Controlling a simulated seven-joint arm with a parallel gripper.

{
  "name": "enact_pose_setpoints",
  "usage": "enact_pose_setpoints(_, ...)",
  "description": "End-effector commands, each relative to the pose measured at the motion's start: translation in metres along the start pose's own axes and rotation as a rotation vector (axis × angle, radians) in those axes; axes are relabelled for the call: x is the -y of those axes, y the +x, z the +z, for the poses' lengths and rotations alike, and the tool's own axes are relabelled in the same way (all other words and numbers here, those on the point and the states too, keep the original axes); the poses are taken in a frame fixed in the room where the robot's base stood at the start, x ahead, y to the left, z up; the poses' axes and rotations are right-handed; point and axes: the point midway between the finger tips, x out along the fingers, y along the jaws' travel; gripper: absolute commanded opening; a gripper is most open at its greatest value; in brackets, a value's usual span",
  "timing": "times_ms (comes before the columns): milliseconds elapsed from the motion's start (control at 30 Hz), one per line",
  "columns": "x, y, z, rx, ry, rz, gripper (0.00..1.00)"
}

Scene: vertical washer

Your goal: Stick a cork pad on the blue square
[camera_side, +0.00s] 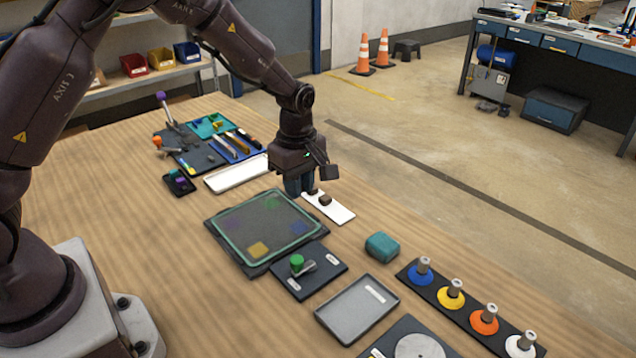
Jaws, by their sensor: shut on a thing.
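A dark board (234,256) with a teal-edged panel lies mid-table. It bears a blue square (299,228) at its right, a yellow square (258,249) at the front, and dim purple and green squares. A white strip (341,213) lies just beyond it, with a brown cork pad (325,200) on it. My gripper (304,191) points down at the strip's far-left end, shut on what looks like another cork pad, mostly hidden by the fingers. I cannot tell whether that pad still touches the strip. The blue square looks bare.
A dark plate with a green knob (297,262), a grey tray (357,309) and a teal block (382,247) stand nearer the camera. A rack of coloured discs with pegs (470,308) is at right. A white tray (236,174) lies left of my gripper.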

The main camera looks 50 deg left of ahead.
Motion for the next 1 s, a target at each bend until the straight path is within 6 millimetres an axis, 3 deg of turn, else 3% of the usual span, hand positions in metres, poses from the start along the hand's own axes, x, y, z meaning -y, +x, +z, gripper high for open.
enact_pose_setpoints(167,0.011,-0.002,-0.002,-0.001,0.002,-0.002,0.00)
enact_pose_setpoints(500,-0.015,0.041,-0.017,-0.001,0.038,-0.002,0.00)
enact_pose_setpoints(1000,-0.016,0.084,-0.018,-0.001,0.040,-0.002,0.00)
